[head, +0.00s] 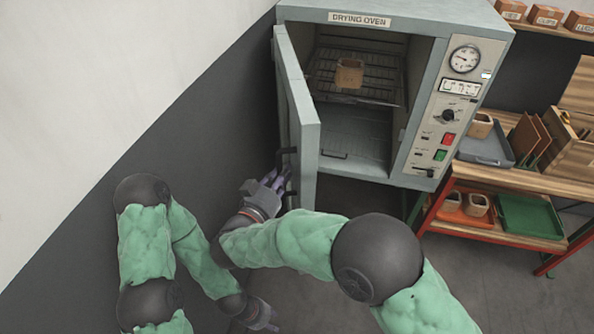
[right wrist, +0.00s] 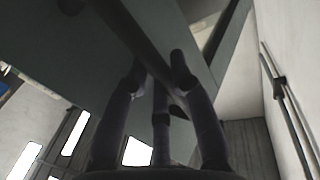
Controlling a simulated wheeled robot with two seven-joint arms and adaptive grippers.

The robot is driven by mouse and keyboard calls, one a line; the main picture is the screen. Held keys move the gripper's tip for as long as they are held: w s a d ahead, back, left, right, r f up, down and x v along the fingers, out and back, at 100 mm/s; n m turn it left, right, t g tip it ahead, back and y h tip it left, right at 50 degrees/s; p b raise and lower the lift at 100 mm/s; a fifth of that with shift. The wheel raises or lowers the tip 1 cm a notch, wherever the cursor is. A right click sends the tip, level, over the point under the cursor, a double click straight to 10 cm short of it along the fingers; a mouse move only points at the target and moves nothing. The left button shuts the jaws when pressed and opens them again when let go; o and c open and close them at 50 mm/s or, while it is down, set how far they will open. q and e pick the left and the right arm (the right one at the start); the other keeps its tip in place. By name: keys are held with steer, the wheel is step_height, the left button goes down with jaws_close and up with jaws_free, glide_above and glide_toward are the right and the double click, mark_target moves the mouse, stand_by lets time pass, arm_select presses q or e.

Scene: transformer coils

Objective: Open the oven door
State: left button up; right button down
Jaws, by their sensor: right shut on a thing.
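The drying oven (head: 408,20) is a grey box, and its door (head: 303,110) stands swung wide open to the left. My right gripper (head: 279,181) is at the outer side of the door, shut on the dark door handle (head: 287,151). In the right wrist view, the fingers of my right gripper (right wrist: 160,72) close around the dark handle bar (right wrist: 133,32) beside the grey door panel. My left gripper (head: 268,318) is low in the head view, away from the oven; its fingers are too small and partly hidden to judge.
Inside the oven, a tan coil (head: 349,73) sits on a wire rack (head: 385,98). The control panel (head: 447,115) is on the right. A wooden shelf unit (head: 520,178) with trays and boxes stands right of the oven. A wall (head: 110,90) lies left; the floor between is clear.

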steer(key=shift+a, duration=0.7)
steer(key=c, duration=1.1)
jaws_free()
steer(key=shift+o, duration=0.2)
